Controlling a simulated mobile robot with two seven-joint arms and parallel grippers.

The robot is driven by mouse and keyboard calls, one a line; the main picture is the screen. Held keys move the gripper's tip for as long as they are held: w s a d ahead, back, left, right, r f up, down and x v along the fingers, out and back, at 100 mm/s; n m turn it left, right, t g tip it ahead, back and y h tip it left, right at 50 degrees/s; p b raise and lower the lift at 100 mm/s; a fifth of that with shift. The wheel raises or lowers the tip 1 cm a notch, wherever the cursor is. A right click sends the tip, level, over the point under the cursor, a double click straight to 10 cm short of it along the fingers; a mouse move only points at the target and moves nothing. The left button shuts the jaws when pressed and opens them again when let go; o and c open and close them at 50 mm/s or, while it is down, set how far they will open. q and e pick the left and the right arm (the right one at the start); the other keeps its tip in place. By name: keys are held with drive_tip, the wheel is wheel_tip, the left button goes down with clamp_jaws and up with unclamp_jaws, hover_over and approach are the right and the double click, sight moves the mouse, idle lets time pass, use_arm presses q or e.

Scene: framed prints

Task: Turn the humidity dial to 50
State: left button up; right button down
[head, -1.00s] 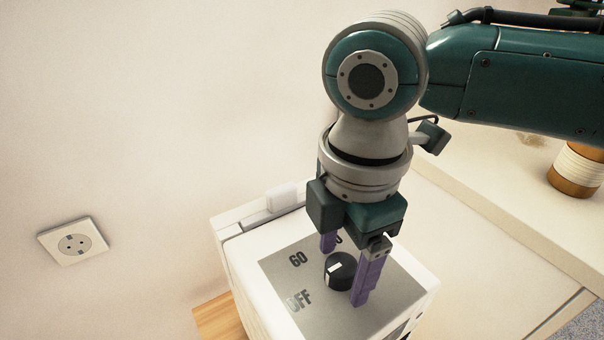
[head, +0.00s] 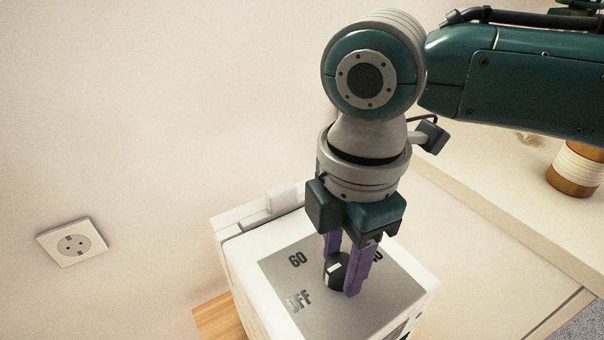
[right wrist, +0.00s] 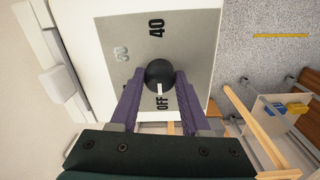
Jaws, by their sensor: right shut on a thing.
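The humidity dial (head: 333,279) is a small black round knob with a white mark, on the grey panel (head: 345,318) of a white box. In the right wrist view the dial (right wrist: 160,71) has its white mark facing the OFF label (right wrist: 162,101). A 40 label (right wrist: 157,27) lies on the far side and a fainter number (right wrist: 121,53) to the left. My right gripper (head: 342,271), with purple fingers, is shut on the dial from both sides, pointing down. My left gripper is not in view.
A wall socket (head: 72,242) is at the left. The white box (head: 243,270) stands close to the wall on a wooden surface (head: 215,317). A pale ledge (head: 500,200) with a brown and white jar (head: 577,168) is at the right.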

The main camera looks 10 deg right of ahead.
drive_tip(key=shift+r, duration=0.1)
drive_tip(key=shift+r+m+p, duration=0.2)
drive_tip(key=shift+m+p, duration=0.8)
drive_tip(key=shift+p, duration=0.25)
drive_tip(key=m+p, duration=0.2)
drive_tip(key=shift+m, duration=0.3)
drive_tip(key=m+p, duration=0.3)
drive_tip(key=shift+a+f+m, duration=0.1)
drive_tip(key=shift+m, duration=0.2)
drive_tip(key=m+p, duration=0.1)
drive_tip(key=m, duration=0.2)
drive_tip(key=shift+m+p, duration=0.3)
drive_tip(key=m+p, duration=0.1)
drive_tip(key=m, duration=0.4)
drive_tip(key=shift+f, duration=0.1)
drive_tip(key=m+p, duration=0.1)
drive_tip(key=m, duration=0.3)
drive_tip(key=shift+m, duration=0.3)
drive_tip(key=shift+w+m, duration=0.1)
drive_tip(key=shift+m, duration=1)
drive_tip(key=shift+g, duration=0.3)
